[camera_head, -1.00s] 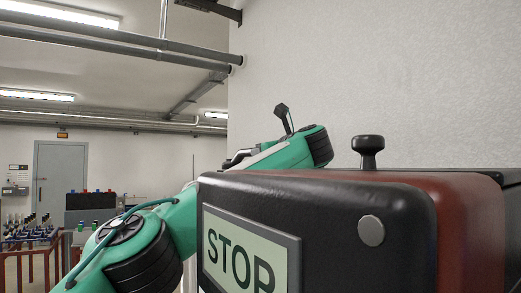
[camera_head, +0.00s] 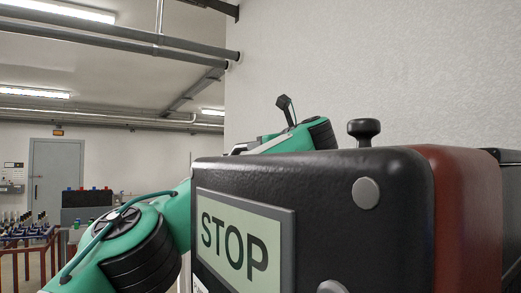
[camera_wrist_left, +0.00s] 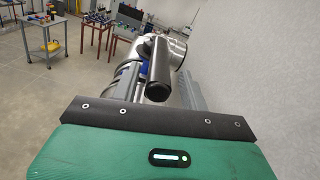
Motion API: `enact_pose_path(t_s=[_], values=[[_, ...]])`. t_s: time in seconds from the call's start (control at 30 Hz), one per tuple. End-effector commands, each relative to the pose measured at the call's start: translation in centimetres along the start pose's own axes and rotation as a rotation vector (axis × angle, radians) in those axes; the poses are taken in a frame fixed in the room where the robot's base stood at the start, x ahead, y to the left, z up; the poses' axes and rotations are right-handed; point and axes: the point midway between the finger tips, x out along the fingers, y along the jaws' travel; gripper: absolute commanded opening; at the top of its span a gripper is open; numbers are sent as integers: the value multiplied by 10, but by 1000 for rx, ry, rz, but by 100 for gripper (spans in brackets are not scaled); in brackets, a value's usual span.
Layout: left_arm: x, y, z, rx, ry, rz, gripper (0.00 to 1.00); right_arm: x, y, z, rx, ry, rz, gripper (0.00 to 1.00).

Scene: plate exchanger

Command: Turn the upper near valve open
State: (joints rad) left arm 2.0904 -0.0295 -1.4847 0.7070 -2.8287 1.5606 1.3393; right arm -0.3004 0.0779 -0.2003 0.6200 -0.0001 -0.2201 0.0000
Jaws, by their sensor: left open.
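A black handle-like bar (camera_wrist_left: 158,72) with a round end points toward the camera in the left wrist view, just past the front edge of my left gripper (camera_wrist_left: 156,119). Silvery metal cylinders and a small blue part lie behind it. I cannot tell for sure that this bar is the upper near valve. My left gripper is open. My right gripper is not in view.
The black box with a STOP sign (camera_head: 236,240) and a dark red section (camera_head: 455,205) fills the head view's lower right. A plain wall (camera_head: 400,60) rises behind. A cart (camera_wrist_left: 47,48) and open floor show in the wrist view.

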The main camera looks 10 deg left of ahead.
Motion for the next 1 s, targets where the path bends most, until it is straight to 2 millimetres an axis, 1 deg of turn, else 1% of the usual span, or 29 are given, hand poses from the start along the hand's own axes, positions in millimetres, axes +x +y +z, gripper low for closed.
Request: enact_pose_path(t_s=[0.03, 0.3, 0.4, 0.5, 0.6, 0.7, 1.0], values=[[-12, 0, -6, 0, -3, -5, 44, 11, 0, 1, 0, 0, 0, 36], [-75, -1, -5, 1, -2, -5, 44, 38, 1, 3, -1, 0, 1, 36], [-93, -1, -5, 1, -2, -4, 44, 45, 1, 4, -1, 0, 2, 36], [-106, -1, -3, 1, -2, -2, 44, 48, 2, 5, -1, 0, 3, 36], [-114, -2, -3, 2, -1, -2, 44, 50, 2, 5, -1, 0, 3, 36], [-118, -2, -2, 2, 0, -1, 44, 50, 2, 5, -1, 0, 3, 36], [-118, -2, -2, 2, 0, -1, 44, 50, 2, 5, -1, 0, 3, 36]])
